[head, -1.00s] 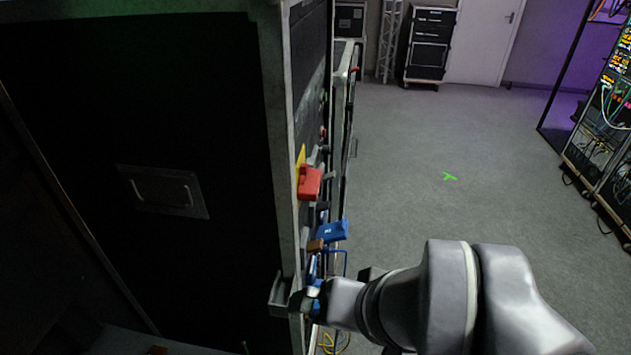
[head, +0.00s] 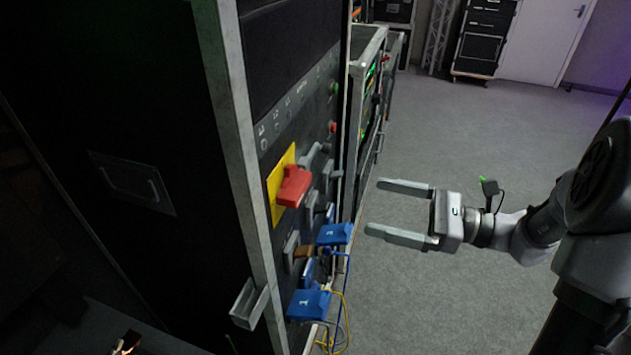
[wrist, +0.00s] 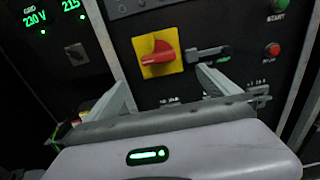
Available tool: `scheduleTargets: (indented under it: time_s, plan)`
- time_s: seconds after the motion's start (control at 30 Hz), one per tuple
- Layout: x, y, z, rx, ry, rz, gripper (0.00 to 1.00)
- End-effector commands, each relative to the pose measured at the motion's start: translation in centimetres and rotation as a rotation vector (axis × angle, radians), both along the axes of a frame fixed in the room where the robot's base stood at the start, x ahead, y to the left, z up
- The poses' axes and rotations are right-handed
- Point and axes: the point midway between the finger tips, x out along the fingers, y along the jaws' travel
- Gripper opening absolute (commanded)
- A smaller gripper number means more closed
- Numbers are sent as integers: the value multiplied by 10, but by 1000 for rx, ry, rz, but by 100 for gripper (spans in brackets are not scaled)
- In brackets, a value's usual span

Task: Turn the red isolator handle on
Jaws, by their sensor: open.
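The red isolator handle (head: 293,186) sits on a yellow plate (head: 275,200) on the black panel of the rack in the head view. In the wrist view the red handle (wrist: 158,53) shows on its yellow square (wrist: 150,70), its grip lying roughly level across the plate. My gripper (head: 372,207) is open and empty in the head view, to the right of the handle and apart from it. In the wrist view my gripper's two fingers (wrist: 162,82) point toward the panel, one on each side of the handle, below it in the picture.
A grey lever (wrist: 208,54) lies right of the handle, with green and red buttons (wrist: 273,49) beyond. Blue connectors (head: 335,234) and cables stick out below the handle. A grey latch (head: 250,303) juts from the rack edge. Open floor (head: 450,140) lies to the right.

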Motion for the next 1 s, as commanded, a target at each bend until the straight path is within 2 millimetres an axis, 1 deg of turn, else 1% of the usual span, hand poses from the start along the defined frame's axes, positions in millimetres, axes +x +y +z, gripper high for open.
scheduleTargets:
  time_s: [0.03,0.2,0.3,0.43,0.5,0.63,0.73,0.93,0.97,1.0]
  plan:
    - [4,14,-3,-2,-2,6,100]
    - [21,65,-4,-3,-1,10,100]
    - [30,93,-3,-3,0,10,100]
    - [40,119,-3,-4,0,9,100]
    - [45,129,-2,-4,0,8,100]
    - [49,139,-1,-3,0,6,100]
    - [50,142,-1,-4,0,5,100]
    - [50,143,0,-4,1,5,100]
    - [50,142,0,-4,1,5,98]
    - [50,142,0,-4,1,5,90]
